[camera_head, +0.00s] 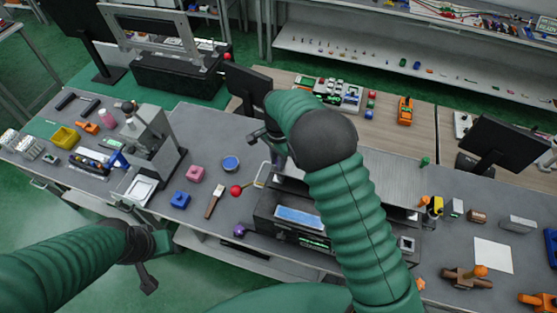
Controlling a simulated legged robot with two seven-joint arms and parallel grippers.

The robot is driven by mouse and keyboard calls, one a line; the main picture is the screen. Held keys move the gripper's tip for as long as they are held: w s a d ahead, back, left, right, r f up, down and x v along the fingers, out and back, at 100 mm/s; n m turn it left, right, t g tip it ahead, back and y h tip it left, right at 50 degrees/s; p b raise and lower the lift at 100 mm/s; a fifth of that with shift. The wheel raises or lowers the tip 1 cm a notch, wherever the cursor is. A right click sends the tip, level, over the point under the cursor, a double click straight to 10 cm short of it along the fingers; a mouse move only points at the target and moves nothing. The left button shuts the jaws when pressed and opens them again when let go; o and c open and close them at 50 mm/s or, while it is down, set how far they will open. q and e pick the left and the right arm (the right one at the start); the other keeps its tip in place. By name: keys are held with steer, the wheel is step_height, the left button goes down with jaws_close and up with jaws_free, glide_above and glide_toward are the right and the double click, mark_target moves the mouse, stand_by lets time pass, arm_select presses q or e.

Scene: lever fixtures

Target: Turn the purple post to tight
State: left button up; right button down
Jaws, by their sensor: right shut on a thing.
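The one clearly purple thing is a small round knob (240,230), low at the front left of the black and grey machine. I cannot make out a post under it. My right gripper (263,138) is at the left of the green arm's bend, above the back of the grey bench and well behind the knob. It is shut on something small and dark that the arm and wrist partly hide. My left gripper (148,281) hangs in front of the bench edge, apart from everything; its finger gap is not clear.
A monitor (249,88) stands behind my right gripper.

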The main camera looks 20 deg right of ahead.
steer(key=shift+w+r, duration=0.2)
steer(key=c, duration=1.3)
jaws_free()
steer(key=shift+a+f, duration=0.1)
steer(key=shift+a, duration=0.05)
steer(key=shift+s, duration=0.1)
steer(key=shift+r+b, duration=0.3)
steer(key=shift+r, duration=0.05)
step_height(320, 180, up, 16)
steer(key=b, duration=0.3)
steer(key=shift+b, duration=0.3)
